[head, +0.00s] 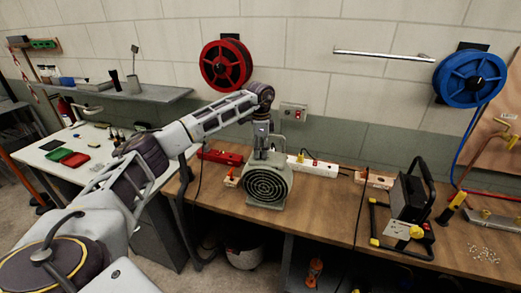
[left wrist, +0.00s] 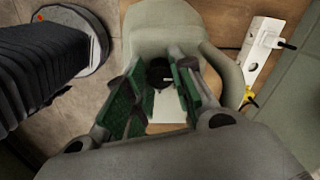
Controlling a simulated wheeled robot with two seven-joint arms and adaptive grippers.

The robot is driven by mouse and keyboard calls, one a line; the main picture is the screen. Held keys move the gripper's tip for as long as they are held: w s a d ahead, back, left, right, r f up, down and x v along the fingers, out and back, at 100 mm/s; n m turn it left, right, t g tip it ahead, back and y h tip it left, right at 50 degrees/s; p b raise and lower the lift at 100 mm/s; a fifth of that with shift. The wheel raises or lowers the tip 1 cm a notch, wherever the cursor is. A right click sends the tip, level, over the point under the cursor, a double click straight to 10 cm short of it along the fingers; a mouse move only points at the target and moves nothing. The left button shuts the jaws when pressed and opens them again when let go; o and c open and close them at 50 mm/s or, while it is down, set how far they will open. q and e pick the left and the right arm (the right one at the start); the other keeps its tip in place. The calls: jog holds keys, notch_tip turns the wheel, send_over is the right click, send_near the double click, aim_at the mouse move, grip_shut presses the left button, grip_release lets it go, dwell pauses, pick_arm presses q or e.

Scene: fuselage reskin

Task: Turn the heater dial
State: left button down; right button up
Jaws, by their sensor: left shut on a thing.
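The heater (head: 266,187) is a grey-green box with a round black grille, standing upright on the wooden workbench. My left arm reaches over from the left, and its gripper (head: 262,146) points down onto the top of the heater. In the left wrist view the heater's grey-green body (left wrist: 165,30) lies under the gripper. The dark round dial (left wrist: 158,72) with a pale mark shows between the green-padded fingers of the left gripper (left wrist: 158,88), which are shut on it. The fingers partly hide the dial. My right gripper is not in view.
A white power strip (head: 313,166) lies right of the heater and a red case (head: 220,156) lies to its left. A black work lamp (head: 408,198) stands farther right on the workbench (head: 325,205). Red (head: 225,65) and blue (head: 470,77) reels hang on the wall.

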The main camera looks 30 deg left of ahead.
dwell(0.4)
pick_arm(q)
jog(key=c, duration=1.5)
grip_release()
jog(key=shift+o, duration=0.2)
jog(key=shift+m, duration=0.4)
